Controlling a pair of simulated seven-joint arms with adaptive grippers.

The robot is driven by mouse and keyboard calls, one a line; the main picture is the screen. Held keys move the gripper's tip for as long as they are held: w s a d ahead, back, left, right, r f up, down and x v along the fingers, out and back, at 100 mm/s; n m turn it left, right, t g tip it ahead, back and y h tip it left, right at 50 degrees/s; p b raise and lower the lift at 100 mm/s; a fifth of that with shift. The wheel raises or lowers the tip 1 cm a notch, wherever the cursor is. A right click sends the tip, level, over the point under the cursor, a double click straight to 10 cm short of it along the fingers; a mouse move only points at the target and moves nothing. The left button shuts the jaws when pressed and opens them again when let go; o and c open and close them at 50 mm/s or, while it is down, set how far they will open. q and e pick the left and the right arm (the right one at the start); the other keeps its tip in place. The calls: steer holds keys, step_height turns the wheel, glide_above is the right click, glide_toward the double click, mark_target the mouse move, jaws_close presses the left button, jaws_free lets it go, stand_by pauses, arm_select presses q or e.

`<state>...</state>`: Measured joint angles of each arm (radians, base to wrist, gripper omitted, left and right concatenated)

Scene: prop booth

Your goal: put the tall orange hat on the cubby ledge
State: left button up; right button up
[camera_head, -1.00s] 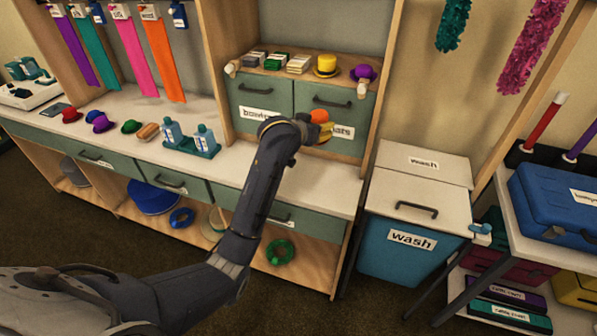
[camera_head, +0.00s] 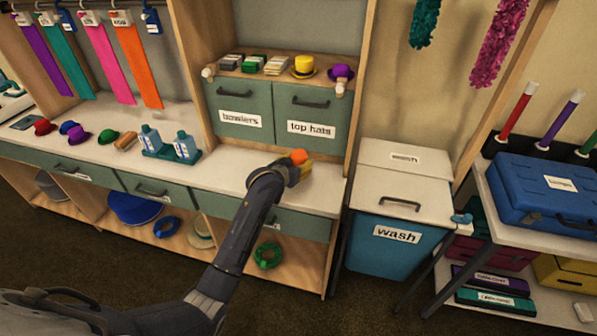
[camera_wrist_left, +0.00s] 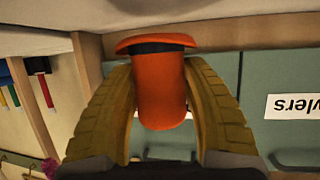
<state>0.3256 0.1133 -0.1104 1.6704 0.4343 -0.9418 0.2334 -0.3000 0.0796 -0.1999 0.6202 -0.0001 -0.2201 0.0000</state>
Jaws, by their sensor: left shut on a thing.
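The tall orange hat (camera_wrist_left: 161,90) is held between the two yellow fingers of my left gripper (camera_wrist_left: 160,105), with its brim and dark band at the top of the wrist picture. In the head view only a small orange part of it (camera_head: 298,157) shows above my left gripper (camera_head: 300,172). The gripper is shut on the hat, over or near the counter in front of the drawers. The cubby ledge (camera_head: 231,72) is the wooden shelf above the drawers, higher than the gripper. My right gripper is not in view.
Below are drawers labelled bowlers (camera_head: 239,105) and top hats (camera_head: 311,115). Bottles (camera_head: 186,145) stand left on the counter; a wash bin (camera_head: 396,240) stands right.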

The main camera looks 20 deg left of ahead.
arm_select(q)
steer(key=shift+f, duration=1.75)
steer(key=shift+f, duration=0.1)
steer(key=o, duration=0.9)
